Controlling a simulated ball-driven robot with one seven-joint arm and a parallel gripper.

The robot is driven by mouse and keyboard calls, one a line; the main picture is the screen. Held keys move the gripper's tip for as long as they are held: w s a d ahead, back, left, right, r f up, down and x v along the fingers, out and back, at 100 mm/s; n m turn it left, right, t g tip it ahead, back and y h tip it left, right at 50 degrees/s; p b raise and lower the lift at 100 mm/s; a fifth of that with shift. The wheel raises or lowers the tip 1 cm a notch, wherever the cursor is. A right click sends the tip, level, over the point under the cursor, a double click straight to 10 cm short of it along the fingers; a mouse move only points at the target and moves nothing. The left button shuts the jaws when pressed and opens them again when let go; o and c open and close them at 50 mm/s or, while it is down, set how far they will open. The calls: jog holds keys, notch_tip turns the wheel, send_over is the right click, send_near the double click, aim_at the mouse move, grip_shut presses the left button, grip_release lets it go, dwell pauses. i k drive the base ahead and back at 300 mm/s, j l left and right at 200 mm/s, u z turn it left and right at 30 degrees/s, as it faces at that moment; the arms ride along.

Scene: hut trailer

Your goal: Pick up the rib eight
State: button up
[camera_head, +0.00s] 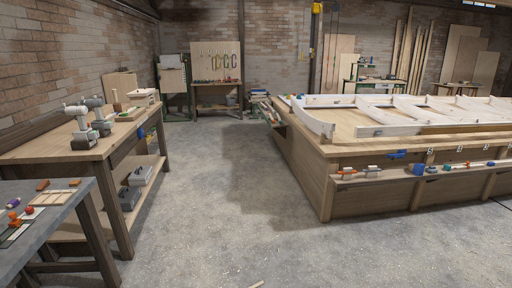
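A boat-like frame of pale ribs and boards lies on the large wooden platform (347,148) at the right. A curved pale rib (310,117) stands at the near left end of it. Several more pale pieces (385,113) lie slanted across the frame behind. I see no readable number on any rib, so I cannot tell which is rib eight. My gripper and arm are not in view.
A wooden workbench (50,150) with two cordless drills (82,128) stands at the left. A grey-topped table (68,205) with small items is nearer. The platform's front ledge (385,174) holds tools. Concrete floor (230,190) between is mostly clear.

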aim_at(318, 126)
jog(key=i, duration=7.3)
jog(key=i+z, duration=0.2)
jog(key=i, duration=0.4)
jog(key=i+j+z, duration=0.15)
jog(key=i, duration=0.4)
jog(key=j, duration=0.1)
